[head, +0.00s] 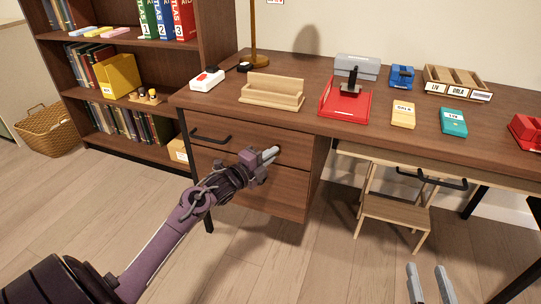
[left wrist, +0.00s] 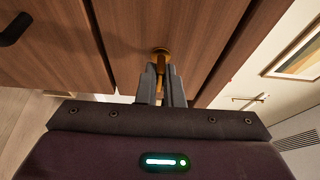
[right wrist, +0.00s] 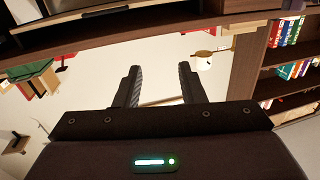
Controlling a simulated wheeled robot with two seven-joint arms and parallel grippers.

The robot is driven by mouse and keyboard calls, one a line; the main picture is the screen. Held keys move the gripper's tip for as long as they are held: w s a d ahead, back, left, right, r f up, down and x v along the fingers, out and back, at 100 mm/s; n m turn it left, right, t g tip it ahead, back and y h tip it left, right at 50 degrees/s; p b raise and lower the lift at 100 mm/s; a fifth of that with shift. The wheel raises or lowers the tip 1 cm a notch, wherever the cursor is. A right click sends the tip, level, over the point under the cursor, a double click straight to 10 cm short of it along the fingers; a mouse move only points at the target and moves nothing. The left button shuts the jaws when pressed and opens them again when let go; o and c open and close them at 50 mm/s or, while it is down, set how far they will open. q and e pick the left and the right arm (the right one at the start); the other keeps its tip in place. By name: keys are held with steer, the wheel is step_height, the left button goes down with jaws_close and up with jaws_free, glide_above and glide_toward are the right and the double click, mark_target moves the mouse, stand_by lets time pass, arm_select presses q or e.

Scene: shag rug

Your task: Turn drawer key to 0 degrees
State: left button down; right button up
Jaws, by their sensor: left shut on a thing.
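The drawer key (left wrist: 161,70) is brass and sits in a round brass lock (left wrist: 160,52) on the wooden drawer front. My left gripper (head: 273,152) is at the right end of the upper drawer (head: 225,143) of the desk. In the left wrist view its fingers (left wrist: 161,78) are shut on the key, one on each side. The fingers hide much of the key, and its exact angle cannot be told. The upper drawer looks closed. My right gripper (head: 426,268) is open and empty, low in front of the desk; its parted fingers also show in the right wrist view (right wrist: 158,70).
A black handle (head: 211,136) sticks out from the upper drawer, left of my left gripper. The desktop (head: 300,68) holds a red tray (head: 328,112), a wooden rack and small boxes. A wooden step stool (head: 395,212) stands under the desk. A bookshelf (head: 160,100) is at left.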

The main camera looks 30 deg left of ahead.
steer(key=shift+f, duration=0.1)
arm_select(q)
steer(key=shift+d+f+n+t+y+p, duration=0.1)
steer(key=shift+n+t+y+p, duration=0.9)
steer(key=shift+n, duration=2.7)
steer(key=shift+d+f+n+t+y+p, duration=0.15)
steer(key=shift+n+t+y+p, duration=0.2)
steer(key=shift+n+y, duration=2.3)
steer(key=shift+d+f+n+t+y+p, duration=0.2)
steer(key=shift+n+t+p, duration=0.45)
steer(key=shift+n, duration=4.1)
arm_select(e)
steer(key=s+d+f+g+h, duration=0.1)
steer(key=s+f+g+h, duration=0.1)
steer(key=s+f+g, duration=0.3)
steer(key=s+d+f+g+h, duration=0.2)
steer(key=s+f+g, duration=0.4)
steer(key=f, duration=0.7)
steer(key=shift+s+d+h, duration=0.25)
steer(key=shift+s+h, duration=0.05)
steer(key=shift+s, duration=0.25)
arm_select(q)
steer(key=shift+a+r+n+y, duration=0.1)
steer(key=shift+a+n+y, duration=0.05)
steer(key=shift+n+y, duration=0.15)
arm_select(e)
steer(key=shift+d+f, duration=0.1)
steer(key=shift+f, duration=0.05)
